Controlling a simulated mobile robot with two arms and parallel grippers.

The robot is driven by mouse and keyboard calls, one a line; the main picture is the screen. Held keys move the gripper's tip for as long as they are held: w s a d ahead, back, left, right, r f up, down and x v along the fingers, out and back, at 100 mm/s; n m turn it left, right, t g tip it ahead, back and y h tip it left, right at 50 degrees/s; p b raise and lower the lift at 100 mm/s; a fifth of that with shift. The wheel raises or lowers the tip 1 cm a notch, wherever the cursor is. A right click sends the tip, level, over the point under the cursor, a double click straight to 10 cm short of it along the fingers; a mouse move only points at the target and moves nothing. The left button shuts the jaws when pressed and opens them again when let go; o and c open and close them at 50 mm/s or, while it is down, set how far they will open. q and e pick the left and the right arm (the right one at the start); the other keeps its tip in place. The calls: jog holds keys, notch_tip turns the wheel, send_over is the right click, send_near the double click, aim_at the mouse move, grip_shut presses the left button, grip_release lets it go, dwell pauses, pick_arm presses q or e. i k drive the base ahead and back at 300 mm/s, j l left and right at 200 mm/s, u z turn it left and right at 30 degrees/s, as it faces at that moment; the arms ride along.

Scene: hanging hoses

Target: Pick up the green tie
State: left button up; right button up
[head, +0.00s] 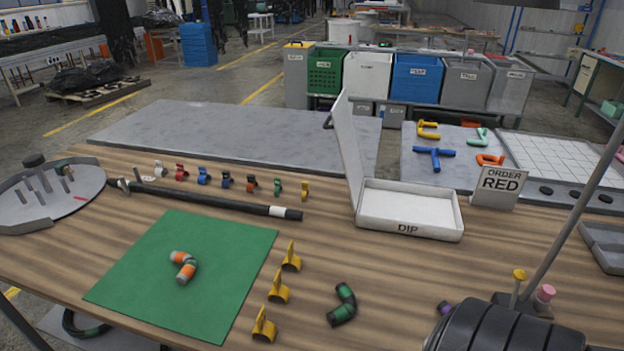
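A small green clip-like piece (277,188) stands in a row of coloured clips on the wooden table, between an orange-red one (251,184) and a yellow one (304,190). It looks most like the green tie, though I cannot be sure. It stands just behind a long black hose (205,199) with a white band near its right end. A green-and-black bent piece (342,305) lies at the front of the table. Another green piece (478,136) lies on the grey surface at the back right. Neither of my grippers is in view.
A green mat (215,245) holds an orange-and-grey elbow (183,267). Several yellow holders (279,288) stand beside it. A white tray marked DIP (410,227) and an ORDER RED sign (497,187) stand right. A black ribbed object (500,325) and a slanted rod occupy the front right.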

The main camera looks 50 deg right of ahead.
aim_at(278, 182)
jog(key=z, duration=1.25)
